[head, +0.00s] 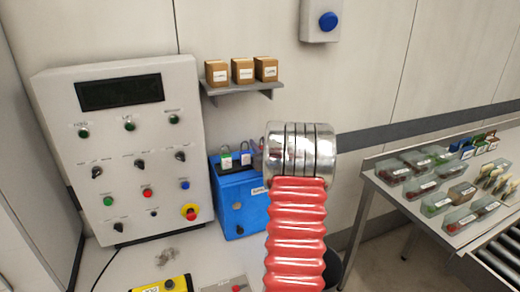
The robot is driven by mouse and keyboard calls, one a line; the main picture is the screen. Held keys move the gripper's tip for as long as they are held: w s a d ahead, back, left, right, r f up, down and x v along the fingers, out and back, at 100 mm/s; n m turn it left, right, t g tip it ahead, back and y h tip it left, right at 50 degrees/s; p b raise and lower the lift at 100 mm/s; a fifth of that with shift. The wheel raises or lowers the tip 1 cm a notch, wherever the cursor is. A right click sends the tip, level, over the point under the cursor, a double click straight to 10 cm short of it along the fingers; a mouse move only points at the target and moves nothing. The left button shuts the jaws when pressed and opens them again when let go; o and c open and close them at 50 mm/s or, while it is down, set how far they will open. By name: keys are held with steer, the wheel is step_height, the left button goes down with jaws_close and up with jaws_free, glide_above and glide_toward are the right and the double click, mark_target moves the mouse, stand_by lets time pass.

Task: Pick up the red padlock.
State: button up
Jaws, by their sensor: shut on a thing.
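A blue box (228,196) stands on the bench right of the control panel. My arm's red ribbed sleeve and silver rings cover the right part of the box. My gripper is hidden behind them, so its jaws and anything between them do not show.
A grey control panel (125,215) stands at the left. A wall shelf (240,89) holds small cardboard boxes above the blue box. A yellow item (175,284) lies at the bench front. Right, a metal table (392,205) carries clear containers beside a roller conveyor (500,262).

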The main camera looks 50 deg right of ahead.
step_height(320, 180, up, 10)
steer(key=shift+f, duration=0.2)
steer(key=shift+a, duration=0.1)
stand_by(1.6)
